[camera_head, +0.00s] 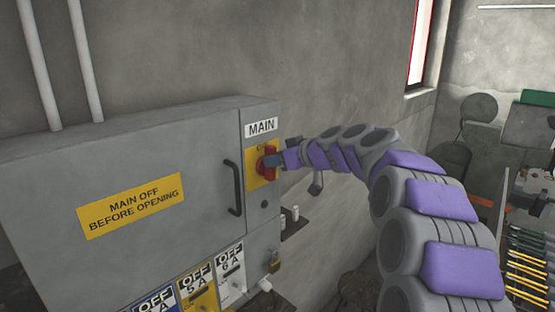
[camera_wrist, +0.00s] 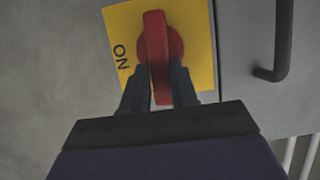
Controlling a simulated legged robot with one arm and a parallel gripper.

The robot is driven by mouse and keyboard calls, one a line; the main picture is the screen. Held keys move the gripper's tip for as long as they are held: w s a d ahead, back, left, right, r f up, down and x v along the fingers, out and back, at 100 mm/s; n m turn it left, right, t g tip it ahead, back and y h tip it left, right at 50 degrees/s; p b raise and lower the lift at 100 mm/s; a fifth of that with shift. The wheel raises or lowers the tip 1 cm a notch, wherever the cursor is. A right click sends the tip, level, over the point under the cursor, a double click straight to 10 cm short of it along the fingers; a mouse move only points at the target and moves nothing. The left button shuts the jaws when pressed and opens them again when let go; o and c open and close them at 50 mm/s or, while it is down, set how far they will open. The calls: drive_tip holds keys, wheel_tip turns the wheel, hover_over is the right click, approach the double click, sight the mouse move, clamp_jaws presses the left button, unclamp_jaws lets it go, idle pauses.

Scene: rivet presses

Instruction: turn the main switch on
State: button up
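The main switch is a red rotary handle (camera_head: 269,164) on a yellow plate (camera_head: 254,178), under a white "MAIN" label (camera_head: 261,128) on the grey cabinet. In the wrist view the red handle (camera_wrist: 157,50) runs lengthwise up the picture, with "ON" on the yellow plate (camera_wrist: 195,30) to its left.
A black door handle (camera_head: 233,188) is left of the switch. The grey cabinet door bears a yellow "MAIN OFF BEFORE OPENING" sign (camera_head: 131,206). A small shelf (camera_head: 294,222) juts out to the right.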

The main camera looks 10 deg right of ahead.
drive_tip(key=shift+a+r, duration=0.1)
drive_tip(key=shift+a, duration=0.1)
drive_tip(key=shift+c, duration=0.7)
drive_tip(key=shift+s+d, duration=0.1)
clamp_jaws()
drive_tip(key=d+f+m+y+p, duration=0.1)
drive_tip(key=m+y+p, duration=0.1)
drive_tip(key=m, duration=0.2)
drive_tip(key=w+f+m+g+y+p, duration=0.1)
drive_tip(key=m+y+p, duration=0.1)
drive_tip(key=m, duration=0.3)
drive_tip(key=w+d+f+m+y+p, duration=0.1)
drive_tip(key=m+y+p, duration=0.1)
drive_tip(key=m+y, duration=0.1)
drive_tip(key=shift+d+m, duration=0.35)
drive_tip(key=shift+m, duration=0.35)
